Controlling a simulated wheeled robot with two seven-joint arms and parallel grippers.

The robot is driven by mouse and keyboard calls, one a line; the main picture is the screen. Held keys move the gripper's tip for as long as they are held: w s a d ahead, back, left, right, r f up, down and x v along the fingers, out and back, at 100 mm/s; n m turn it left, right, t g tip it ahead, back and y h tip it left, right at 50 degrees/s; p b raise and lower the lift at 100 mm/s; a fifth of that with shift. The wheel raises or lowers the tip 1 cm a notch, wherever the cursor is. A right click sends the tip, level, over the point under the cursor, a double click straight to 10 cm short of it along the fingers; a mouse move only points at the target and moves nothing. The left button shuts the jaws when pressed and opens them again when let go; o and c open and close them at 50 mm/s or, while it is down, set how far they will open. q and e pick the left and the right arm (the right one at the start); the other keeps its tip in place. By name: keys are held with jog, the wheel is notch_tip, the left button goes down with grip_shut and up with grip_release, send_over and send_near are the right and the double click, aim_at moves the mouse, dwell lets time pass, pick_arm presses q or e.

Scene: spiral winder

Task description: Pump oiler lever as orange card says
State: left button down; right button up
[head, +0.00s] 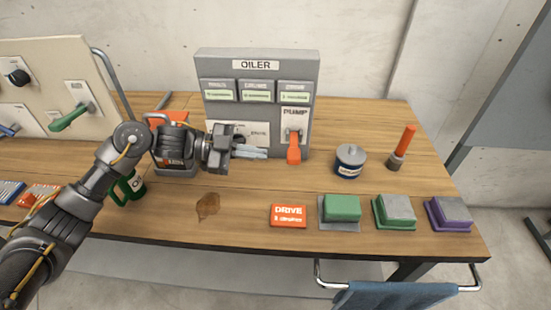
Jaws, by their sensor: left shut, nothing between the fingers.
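The grey oiler panel (256,66) stands at the back middle of the table, with small green displays across it. Its orange pump lever (294,150) hangs down under the PUMP label. An orange card (288,216) lies near the table's front; it reads DRIVE, with a smaller line below that I cannot read surely. My left gripper (266,153) is shut and empty, in front of the panel's lower part, just left of the lever and apart from it. It partly hides a dark knob on the panel. My right gripper is not in view.
A blue-grey tin (350,161) and an orange-handled tool (402,147) stand right of the panel. Green (341,208), grey-green (395,212) and purple-based (449,215) blocks line the front right. A brown stain (208,206) and a dark green mug (129,187) are at front left.

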pick_arm(q)
jog(key=v, duration=0.3)
jog(key=shift+r, duration=0.1)
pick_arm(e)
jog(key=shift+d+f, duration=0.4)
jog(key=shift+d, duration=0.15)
pick_arm(q)
jog(key=shift+d, duration=0.1)
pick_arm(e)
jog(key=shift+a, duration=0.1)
pick_arm(q)
jog(key=shift+s, duration=0.1)
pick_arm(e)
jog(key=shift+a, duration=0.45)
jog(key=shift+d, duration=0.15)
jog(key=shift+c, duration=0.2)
